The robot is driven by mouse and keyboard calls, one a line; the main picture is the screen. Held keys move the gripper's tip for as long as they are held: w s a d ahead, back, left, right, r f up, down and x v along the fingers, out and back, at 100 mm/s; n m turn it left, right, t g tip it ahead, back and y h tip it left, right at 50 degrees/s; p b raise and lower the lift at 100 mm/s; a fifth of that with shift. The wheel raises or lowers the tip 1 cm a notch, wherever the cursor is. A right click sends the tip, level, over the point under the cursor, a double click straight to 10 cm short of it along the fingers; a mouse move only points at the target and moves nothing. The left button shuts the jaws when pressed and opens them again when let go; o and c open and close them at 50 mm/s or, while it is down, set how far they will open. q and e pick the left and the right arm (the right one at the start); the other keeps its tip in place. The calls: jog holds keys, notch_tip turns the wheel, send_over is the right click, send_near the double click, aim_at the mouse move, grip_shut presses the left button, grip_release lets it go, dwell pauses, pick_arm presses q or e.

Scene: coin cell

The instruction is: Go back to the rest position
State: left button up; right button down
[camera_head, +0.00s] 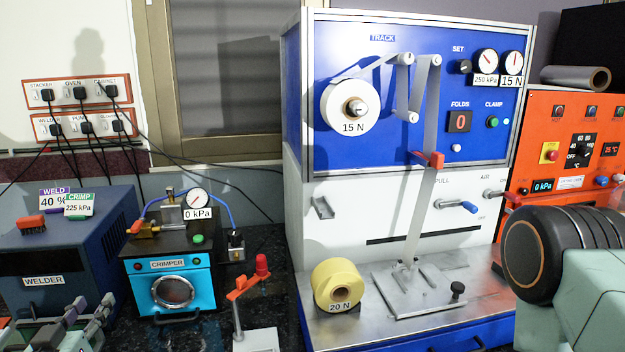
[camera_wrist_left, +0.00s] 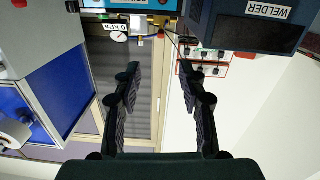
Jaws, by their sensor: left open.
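My left gripper (camera_head: 88,325) shows at the bottom left edge of the head view, in front of the welder and left of the crimper. In the left wrist view its two dark fingers (camera_wrist_left: 160,85) are spread wide apart with nothing between them. My right arm comes in at the lower right of the head view. Its gripper is not in view.
The blue welder (camera_head: 110,225) and cyan crimper (camera_head: 175,290) stand close to my left gripper. A red-handled stand (camera_head: 255,340) is right of the crimper. The large blue and white machine (camera_head: 340,215) fills the middle. An orange panel (camera_head: 540,115) stands behind my right arm.

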pick_arm(q)
jog(key=s+d+f+g+h+b, duration=0.1)
jog(key=s+d+f+g, duration=0.25)
jog(key=f, duration=0.25)
jog(key=s+d+f+n+g+h+b, duration=0.1)
jog(key=s+d+f+g+h, duration=0.1)
jog(key=d+f, duration=0.3)
jog(key=s+d+f+g+h+b, duration=0.1)
jog(key=s+d+f+g, duration=0.2)
jog(key=f, duration=0.4)
jog(key=s+d+f+m+g+b, duration=0.2)
jog(key=s+d+f+g+b, duration=0.1)
jog(key=s+f, duration=0.5)
jog(key=s+d+f+m+g+b, duration=0.1)
jog(key=s+d+f+g+b, duration=0.3)
jog(key=s+f, duration=0.4)
jog(key=s+g, duration=0.1)
jog(key=s, duration=0.6)
jog(key=shift+s+d+f+m+b, duration=0.2)
jog(key=shift+d+f+m+b, duration=0.1)
jog(key=shift+d+f+m, duration=0.1)
jog(key=shift+g, duration=0.25)
jog(key=shift+s, duration=0.1)
